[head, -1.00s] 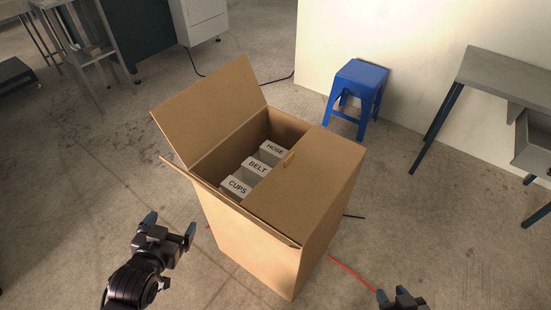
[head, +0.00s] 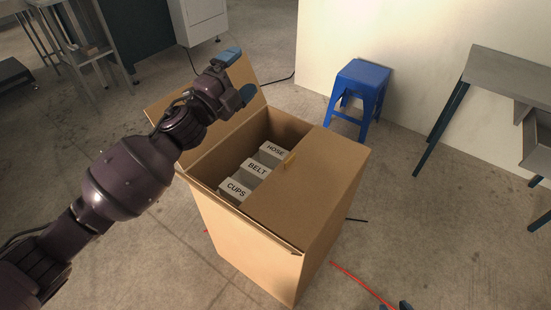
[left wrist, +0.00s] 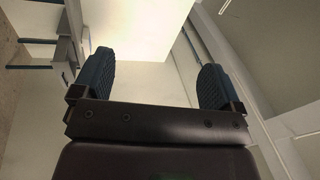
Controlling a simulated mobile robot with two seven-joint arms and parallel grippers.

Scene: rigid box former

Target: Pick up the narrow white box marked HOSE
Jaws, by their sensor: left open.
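The narrow white box marked HOSE (head: 273,151) stands inside the tall brown carton (head: 245,256), at the far end of a row. The boxes marked BELT (head: 257,168) and CUPS (head: 236,188) stand nearer in the same row. My left gripper (head: 238,76) is open and empty, raised in front of the carton's open flap, up and left of the HOSE box in the head view. In the left wrist view the two blue fingertips (left wrist: 155,82) are wide apart with nothing between them. Only a tip of my right gripper (head: 398,306) shows at the bottom edge.
A closed flap (head: 315,190) covers the carton's right half; a small tan tab (head: 290,161) sits at its edge by the boxes. An open flap (head: 162,106) stands at the left. A blue stool (head: 358,90) and a grey table (head: 505,75) stand behind.

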